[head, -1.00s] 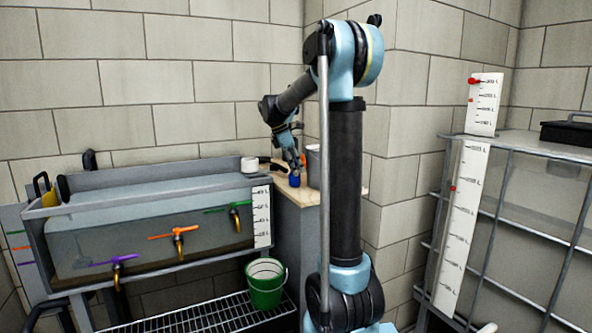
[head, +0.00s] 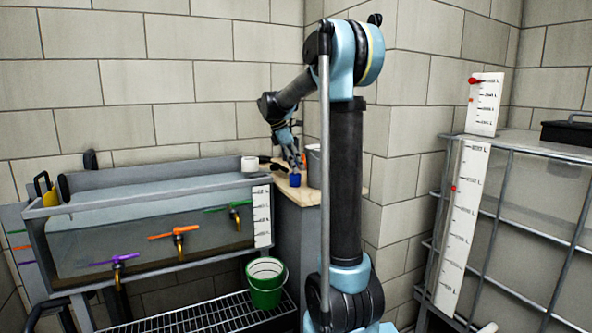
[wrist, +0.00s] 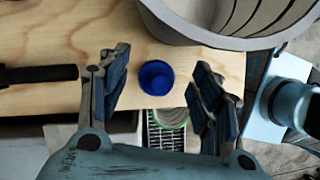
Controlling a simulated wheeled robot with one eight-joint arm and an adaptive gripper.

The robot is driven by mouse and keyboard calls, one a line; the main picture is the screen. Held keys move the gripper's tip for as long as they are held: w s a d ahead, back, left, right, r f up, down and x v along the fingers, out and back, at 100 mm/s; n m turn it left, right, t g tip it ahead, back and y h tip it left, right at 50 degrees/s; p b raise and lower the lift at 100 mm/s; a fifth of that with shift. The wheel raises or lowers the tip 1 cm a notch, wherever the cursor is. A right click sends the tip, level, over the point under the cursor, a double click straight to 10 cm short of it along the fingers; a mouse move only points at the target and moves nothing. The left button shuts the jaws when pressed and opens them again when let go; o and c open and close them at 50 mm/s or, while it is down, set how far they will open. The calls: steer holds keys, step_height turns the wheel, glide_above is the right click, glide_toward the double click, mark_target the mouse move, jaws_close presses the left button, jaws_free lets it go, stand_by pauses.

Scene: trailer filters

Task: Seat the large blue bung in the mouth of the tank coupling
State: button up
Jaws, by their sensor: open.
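The large blue bung (wrist: 156,78) stands on the wooden shelf near its front edge. It also shows in the head view (head: 294,179), small, below my gripper. My gripper (wrist: 157,92) is open, with one blue-padded finger to the left of the bung and one to the right. There is a clear gap on both sides, and neither finger visibly touches it. In the head view my gripper (head: 296,164) points down over the shelf. I cannot make out the tank coupling in these frames.
The wooden shelf (wrist: 30,100) also holds a large grey tub (wrist: 190,28) close behind the bung and a black handle (wrist: 38,74) at left. A clear tank (head: 150,215) with coloured taps stands left of the shelf. A green bucket (head: 265,290) sits on the grating below.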

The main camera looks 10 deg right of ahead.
steer(key=v, duration=1)
steer(key=shift+r, duration=0.3)
